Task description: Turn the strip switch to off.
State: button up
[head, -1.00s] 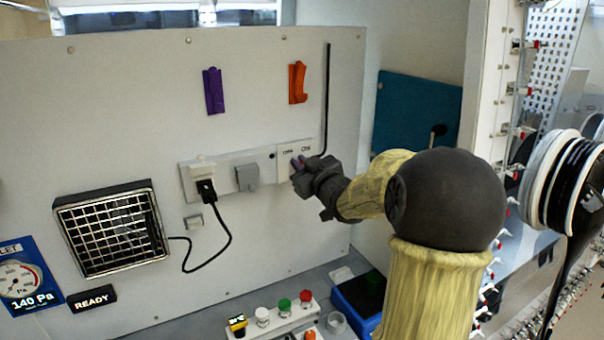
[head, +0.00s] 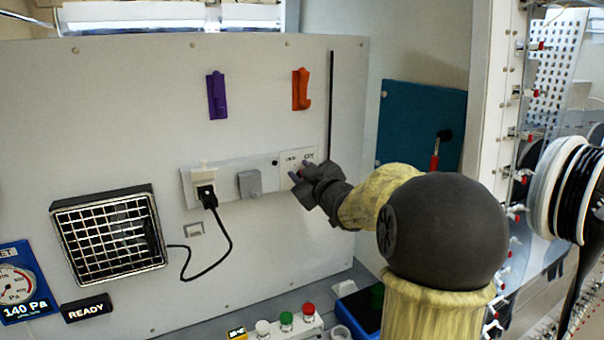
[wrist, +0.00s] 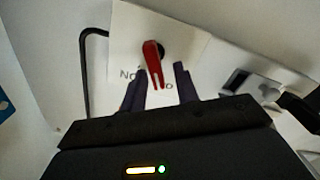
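The strip switch is a red lever (wrist: 152,62) on a dark round pivot on a white plate (wrist: 122,50). The wrist view shows the plate upside down. The lever points toward the printed labels, its tip between the "ON" and "OFF" words, which are partly hidden. In the head view the plate (head: 297,158) is at the right end of the wall strip, with "OFF" left and "ON" right; my gripper covers the lever there. My gripper (wrist: 160,80) is open, one finger on each side of the lever's tip, with visible gaps. Contact cannot be told.
Left along the strip are a grey block (head: 249,184) and a black plug (head: 207,197) with its cable. A purple hook (head: 216,95) and orange hook (head: 301,89) hang above. A vent grille (head: 110,235) is at left.

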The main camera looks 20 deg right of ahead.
jog(key=shift+s, duration=0.1)
jog(key=s+b, duration=0.2)
jog(key=s, duration=1.5)
jog(key=shift+s+d, duration=0.15)
jog(key=shift+d, duration=0.1)
jog(key=w+a+f+m+g+h, duration=0.1)
jog(key=a+f+m+g+h, duration=0.2)
jog(key=f, duration=0.5)
jog(key=w+a+f+m+g, duration=0.1)
jog(key=a+f+m+g, duration=0.2)
jog(key=f, duration=0.6)
jog(key=s+a+f+g+y+p, duration=0.1)
jog(key=s+a+f+g+y, duration=0.1)
jog(key=s+a+f+g, duration=0.7)
notch_tip(320, 180, down, 3)
jog(key=s+a, duration=0.2)
jog(key=shift+s+a+r+m, duration=0.2)
jog(key=shift+s+m, duration=0.1)
jog(key=shift+s, duration=0.1)
